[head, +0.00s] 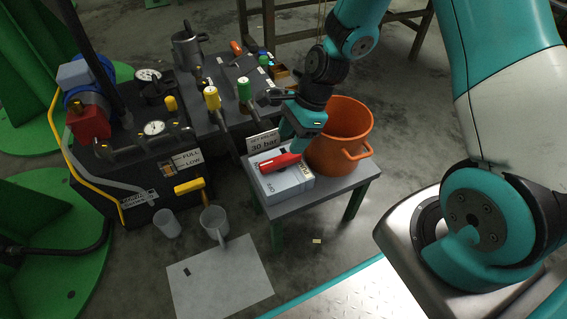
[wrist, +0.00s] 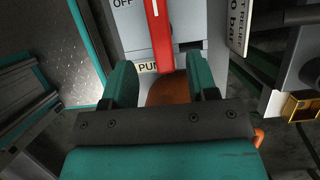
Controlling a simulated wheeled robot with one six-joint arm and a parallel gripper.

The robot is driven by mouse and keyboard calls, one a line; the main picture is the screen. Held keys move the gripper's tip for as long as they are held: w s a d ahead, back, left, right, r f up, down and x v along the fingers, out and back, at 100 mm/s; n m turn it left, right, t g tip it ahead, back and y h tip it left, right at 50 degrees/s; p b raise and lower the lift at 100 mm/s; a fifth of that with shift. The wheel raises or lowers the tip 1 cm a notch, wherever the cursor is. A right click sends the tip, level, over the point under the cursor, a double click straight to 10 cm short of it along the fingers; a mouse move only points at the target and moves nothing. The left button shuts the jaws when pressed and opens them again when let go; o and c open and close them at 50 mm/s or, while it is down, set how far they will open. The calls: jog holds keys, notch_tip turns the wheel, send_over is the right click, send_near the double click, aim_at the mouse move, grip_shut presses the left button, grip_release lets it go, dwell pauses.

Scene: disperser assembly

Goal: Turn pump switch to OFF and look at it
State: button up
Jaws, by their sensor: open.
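The pump switch is a light grey box (head: 287,184) with a red lever (head: 275,163) lying across its top. It stands on a small grey table (head: 336,189) with green legs. My gripper (head: 294,143) is just above the box, behind the lever. In the wrist view the red lever (wrist: 159,32) runs down between my two open green fingers (wrist: 161,80), with a gap on each side. An OFF label (wrist: 123,3) sits left of the lever, and a partly covered PUMP label (wrist: 148,67) sits below it. The lever's pivot is hard to make out.
An orange bucket (head: 343,132) stands on the table close to my gripper. A 30 bar sign (head: 263,142) stands behind the box. The dark pump unit with gauges (head: 154,128) is to the left. Two clear cups (head: 167,224) and a white sheet (head: 222,283) lie in front.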

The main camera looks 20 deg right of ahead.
aim_at(282, 158)
jog(key=b+x, duration=0.2)
jog(key=x, duration=0.5)
jog(key=shift+b, duration=0.3)
jog(key=shift+r, duration=0.1)
